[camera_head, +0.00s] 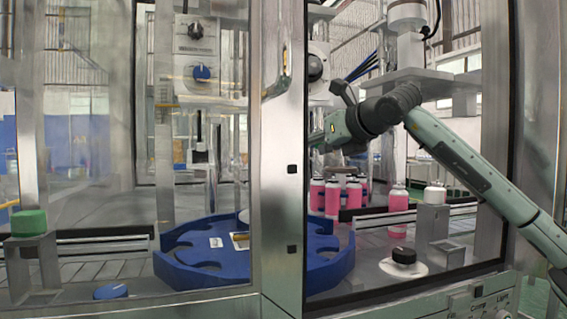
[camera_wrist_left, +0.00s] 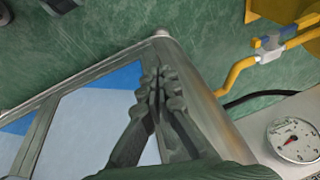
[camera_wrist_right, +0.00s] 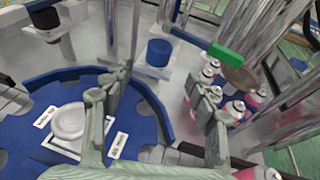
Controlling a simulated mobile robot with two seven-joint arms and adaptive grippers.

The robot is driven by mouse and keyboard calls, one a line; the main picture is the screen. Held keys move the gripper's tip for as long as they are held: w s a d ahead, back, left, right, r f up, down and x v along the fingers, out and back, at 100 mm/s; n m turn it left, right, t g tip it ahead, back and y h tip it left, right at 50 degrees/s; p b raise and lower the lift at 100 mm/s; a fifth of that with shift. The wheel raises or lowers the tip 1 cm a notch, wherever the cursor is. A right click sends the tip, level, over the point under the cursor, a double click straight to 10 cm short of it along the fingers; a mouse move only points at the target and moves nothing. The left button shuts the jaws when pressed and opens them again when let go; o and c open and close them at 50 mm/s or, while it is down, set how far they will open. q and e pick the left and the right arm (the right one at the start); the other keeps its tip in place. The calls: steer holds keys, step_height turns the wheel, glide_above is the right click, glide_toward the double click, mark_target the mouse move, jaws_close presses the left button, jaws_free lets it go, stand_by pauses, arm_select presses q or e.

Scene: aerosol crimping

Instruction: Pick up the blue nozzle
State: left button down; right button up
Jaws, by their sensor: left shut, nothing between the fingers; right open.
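A short blue cylinder, which looks like the blue nozzle (camera_wrist_right: 158,52), sits on a pale square plate in the right wrist view. It appears between and beyond the fingertips of my right gripper (camera_wrist_right: 160,85), which is open and empty. In the head view, my right arm reaches in from the right, and its gripper end is partly hidden by the frame post. A blue knob-like piece (camera_head: 202,73) on a pale panel and a low blue piece (camera_head: 110,291) at lower left also show there; I cannot tell which matches. My left gripper (camera_wrist_left: 160,75) is shut and empty, outside the head view.
A blue turntable (camera_head: 200,284) with round notches lies below. Pink bottles (camera_head: 398,203) stand behind it. A black knob (camera_head: 403,256) is on a white disc. A metal post (camera_head: 283,200) and clear panels border the cell. A gauge (camera_wrist_left: 294,139) is near my left gripper.

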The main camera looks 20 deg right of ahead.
steer(key=x, duration=0.2)
steer(key=p+x, duration=0.1)
steer(key=x, duration=0.1)
steer(key=p+x, duration=0.1)
steer(key=x, duration=0.1)
steer(key=shift+a+r, duration=0.25)
steer(key=shift+r, duration=0.1)
steer(key=shift+w+a+f, duration=0.1)
steer(key=shift+w+f, duration=0.15)
steer(key=shift+w, duration=0.4)
arm_select(q)
steer(key=f, duration=0.5)
steer(key=shift+s+d, duration=0.15)
steer(key=shift+s, duration=0.25)
arm_select(e)
steer(key=shift+c, duration=0.6)
jaws_close()
